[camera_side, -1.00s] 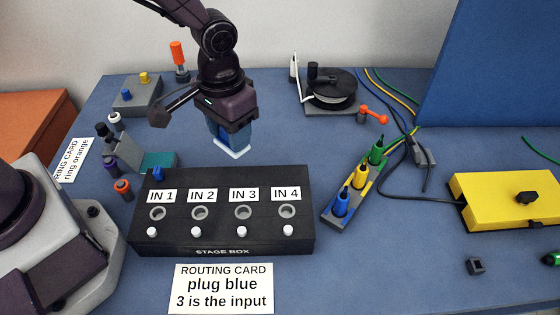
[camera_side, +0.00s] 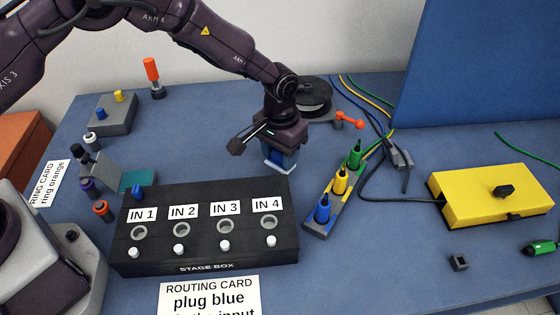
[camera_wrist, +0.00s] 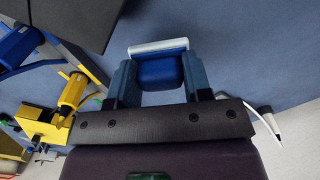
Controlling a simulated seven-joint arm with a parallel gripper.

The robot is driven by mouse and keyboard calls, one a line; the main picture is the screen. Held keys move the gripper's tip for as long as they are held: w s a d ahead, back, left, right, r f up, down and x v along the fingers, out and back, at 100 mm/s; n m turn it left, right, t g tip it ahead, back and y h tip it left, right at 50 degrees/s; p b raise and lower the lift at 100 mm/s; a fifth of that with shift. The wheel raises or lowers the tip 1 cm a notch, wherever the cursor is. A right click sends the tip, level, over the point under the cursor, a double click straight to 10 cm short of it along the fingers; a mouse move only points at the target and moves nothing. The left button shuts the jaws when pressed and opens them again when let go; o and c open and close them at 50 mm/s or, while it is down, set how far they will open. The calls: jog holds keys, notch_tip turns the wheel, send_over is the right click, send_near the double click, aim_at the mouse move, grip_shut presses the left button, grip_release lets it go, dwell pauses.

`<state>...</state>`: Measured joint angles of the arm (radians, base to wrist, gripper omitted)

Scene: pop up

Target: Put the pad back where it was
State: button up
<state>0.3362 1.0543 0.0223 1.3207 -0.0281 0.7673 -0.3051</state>
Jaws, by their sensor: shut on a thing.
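My gripper (camera_side: 280,154) is just behind the IN 4 end of the black stage box (camera_side: 200,262), low over the blue table. It is shut on the pad, a blue block with a pale flat plate on its outer end. The pad (camera_wrist: 158,72) sits between both fingers in the wrist view, with the pale plate facing away from the palm. In the side view, the pad (camera_side: 280,165) is partly hidden by the fingers. I cannot tell whether it touches the table.
A rack with blue, yellow and green plugs (camera_side: 338,185) stands right of the box. A cable reel (camera_side: 313,96) and an orange-ended tool (camera_side: 349,122) lie behind my gripper. A teal patch (camera_side: 138,181) lies left. A yellow pedal (camera_side: 480,198) is far right.

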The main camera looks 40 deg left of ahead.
aim_at(280, 164)
jog(key=shift+f, duration=1.5)
jog(key=shift+f, duration=0.15)
jog(key=o, duration=1)
jog(key=shift+c, duration=0.2)
notch_tip(280, 164, up, 12)
jog(key=shift+r, duration=0.2)
